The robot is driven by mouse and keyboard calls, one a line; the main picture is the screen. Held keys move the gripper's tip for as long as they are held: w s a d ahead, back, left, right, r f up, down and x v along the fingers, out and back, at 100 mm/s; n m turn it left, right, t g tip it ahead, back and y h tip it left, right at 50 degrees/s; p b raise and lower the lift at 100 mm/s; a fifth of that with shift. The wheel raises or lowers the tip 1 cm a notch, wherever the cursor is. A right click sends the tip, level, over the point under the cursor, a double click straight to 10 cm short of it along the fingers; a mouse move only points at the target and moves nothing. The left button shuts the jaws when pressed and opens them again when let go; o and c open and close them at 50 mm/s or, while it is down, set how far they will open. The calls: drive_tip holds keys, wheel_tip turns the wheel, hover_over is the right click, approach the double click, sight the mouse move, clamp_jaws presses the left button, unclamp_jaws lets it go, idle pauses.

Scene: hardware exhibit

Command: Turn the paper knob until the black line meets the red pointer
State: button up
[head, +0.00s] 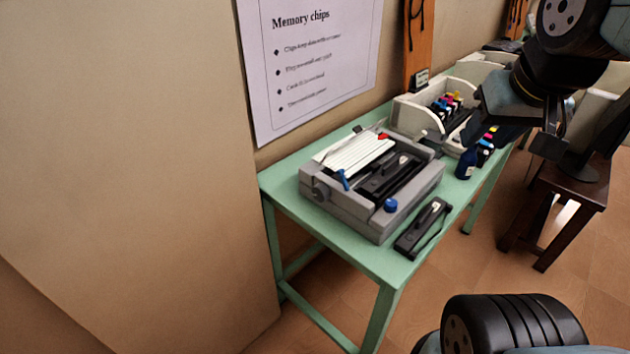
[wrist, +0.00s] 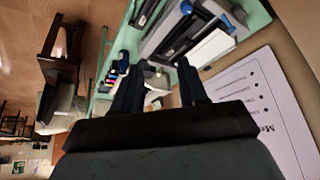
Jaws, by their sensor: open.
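A grey dot-matrix printer (head: 352,212) sits on the green table, with white paper (head: 352,152) at its back. A small red piece (head: 383,136), perhaps the pointer, is at the back edge. No black line can be made out. My gripper (head: 508,142) is open and empty, up and right of the printer, apart from it. In the wrist view its fingers (wrist: 160,66) are spread, with part of the printer (wrist: 172,36) beyond.
A black stapler-like device (head: 423,227) lies at the table's front edge. Behind the printer are an ink bottle (head: 466,163) and a white holder (head: 408,113) with coloured cartridges. A poster (head: 310,60) hangs on the wall.

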drive_tip(key=shift+o, duration=1.4)
drive_tip(key=shift+w, duration=0.1)
drive_tip(key=shift+o, duration=0.7)
drive_tip(key=shift+w+a+f+n+g, duration=0.15)
drive_tip(key=shift+w+f+n+g, duration=0.05)
drive_tip(key=shift+f+n+g, duration=0.1)
drive_tip(key=shift+o, duration=1)
drive_tip(key=w+a+f+n+g+h, duration=0.4)
drive_tip(key=w+a+f+n+g, duration=0.1)
drive_tip(key=w+f+n, duration=0.1)
drive_tip(key=shift+f+n+h, duration=0.3)
drive_tip(key=shift+f+n, duration=0.2)
drive_tip(key=shift+f, duration=0.1)
drive_tip(key=n+t+h, duration=0.7)
drive_tip(key=n+t, duration=0.6)
drive_tip(key=n, duration=0.7)
approach(317, 196)
drive_tip(key=x, duration=0.9)
drive_tip(key=shift+d, duration=0.1)
drive_tip(key=shift+c, duration=0.2)
